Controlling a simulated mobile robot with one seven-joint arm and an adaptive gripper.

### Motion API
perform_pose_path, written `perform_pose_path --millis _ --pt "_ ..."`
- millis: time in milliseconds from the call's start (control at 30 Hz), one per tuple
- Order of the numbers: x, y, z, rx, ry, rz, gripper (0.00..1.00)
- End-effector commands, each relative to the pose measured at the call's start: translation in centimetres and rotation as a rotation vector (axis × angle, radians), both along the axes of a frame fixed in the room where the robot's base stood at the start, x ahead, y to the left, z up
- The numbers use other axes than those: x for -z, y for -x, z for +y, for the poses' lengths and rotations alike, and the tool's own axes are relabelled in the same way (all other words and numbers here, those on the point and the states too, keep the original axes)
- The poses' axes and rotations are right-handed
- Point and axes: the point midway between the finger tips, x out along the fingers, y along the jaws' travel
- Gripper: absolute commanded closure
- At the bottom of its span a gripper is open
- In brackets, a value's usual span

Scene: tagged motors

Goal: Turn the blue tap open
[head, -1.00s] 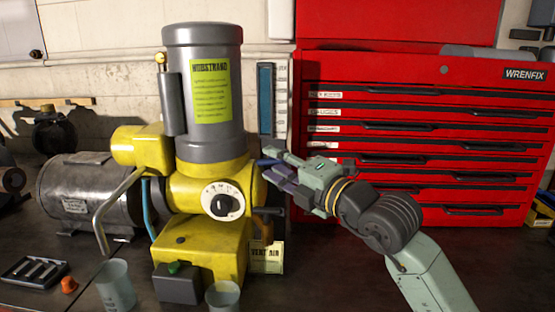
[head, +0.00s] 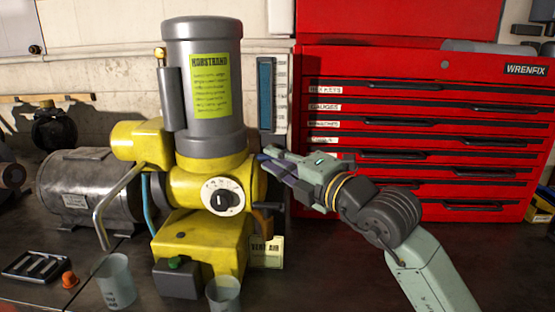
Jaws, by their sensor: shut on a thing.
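The blue tap (head: 263,157) shows only as a small blue piece at the right side of the yellow pump body (head: 185,187), just below the grey cylinder. My gripper (head: 272,160) comes in from the right and is shut on the blue tap. Its fingers hide most of the tap, so I cannot tell how far it is turned. A white dial (head: 222,197) with a black knob faces me on the pump, left of my gripper.
A dark lever (head: 267,206) and a "VENT AIR" tag (head: 265,252) sit below my gripper. Cups (head: 115,282) stand in front of the pump. A red tool chest (head: 420,130) stands behind my arm. The bench at the right front is mostly clear.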

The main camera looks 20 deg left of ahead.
Motion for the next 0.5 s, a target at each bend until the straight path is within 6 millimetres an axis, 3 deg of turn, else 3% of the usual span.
perform_pose_path --millis 267,500 --pt "-0.28 0.02 0.01 0.001 0.048 -0.020 1.00" --pt "-0.56 0.03 0.06 0.002 0.195 -0.063 1.00"
